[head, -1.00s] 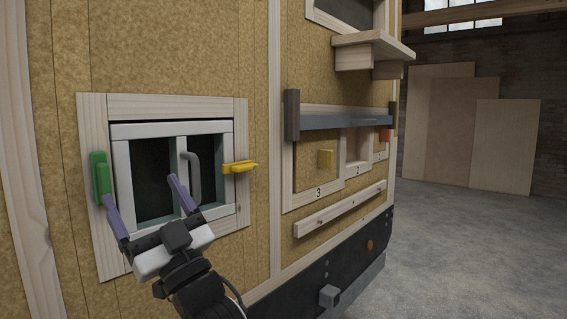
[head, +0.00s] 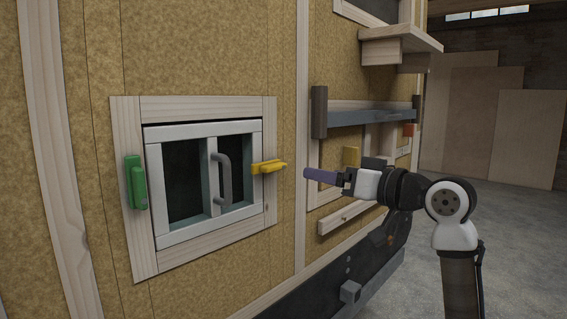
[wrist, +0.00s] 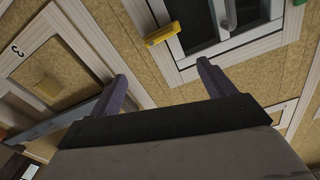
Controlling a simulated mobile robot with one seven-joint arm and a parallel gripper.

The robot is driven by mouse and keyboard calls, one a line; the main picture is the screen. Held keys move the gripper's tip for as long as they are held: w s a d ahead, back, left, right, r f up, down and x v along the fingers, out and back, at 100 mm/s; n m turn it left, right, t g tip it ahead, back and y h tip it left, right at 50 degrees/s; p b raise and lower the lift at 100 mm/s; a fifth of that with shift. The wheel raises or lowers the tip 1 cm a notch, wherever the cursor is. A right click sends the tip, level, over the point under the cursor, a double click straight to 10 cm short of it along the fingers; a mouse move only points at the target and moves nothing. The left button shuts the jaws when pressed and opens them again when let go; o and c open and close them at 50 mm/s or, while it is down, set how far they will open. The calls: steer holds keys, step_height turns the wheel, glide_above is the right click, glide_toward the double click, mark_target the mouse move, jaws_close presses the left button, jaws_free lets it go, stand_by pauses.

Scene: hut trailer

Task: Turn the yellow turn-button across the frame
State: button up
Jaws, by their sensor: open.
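The yellow turn-button (head: 268,167) sits on the right side of the wooden window frame (head: 268,216). It lies roughly level, its inner end reaching to the sash edge and its outer end sticking out to the right. It also shows in the wrist view (wrist: 166,29), near the top. The grey sash (head: 184,233) sits inside the frame, with a grey handle (head: 222,178) on it. A green turn-button (head: 136,183) stands upright on the left side of the frame. My gripper (head: 308,173) is right of the yellow button, apart from it, with purple fingers. In the wrist view the fingers (wrist: 166,86) are spread and empty.
Right of my gripper are a grey rail (head: 365,116), a panel with a yellow block (head: 352,155) and a wooden ledge (head: 345,216). A wooden shelf (head: 400,42) juts out above. The bare wall (head: 290,120) between frame and post is clear.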

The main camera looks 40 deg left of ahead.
mark_target(279, 167)
steer(key=a+p, duration=0.1)
steer(key=a, duration=0.3)
steer(key=a+p, duration=0.1)
steer(key=a, duration=0.4)
steer(key=w+a+p, duration=0.1)
steer(key=a, duration=0.3)
steer(key=shift+a+p, duration=0.25)
steer(key=shift+p, duration=0.1)
steer(key=c, duration=1)
steer(key=shift+o, duration=0.2)
steer(key=shift+f+n+b, duration=0.2)
steer(key=shift+n+b, duration=0.15)
steer(key=shift+n, duration=1.15)
steer(key=o, duration=1)
steer(key=shift+c, duration=0.2)
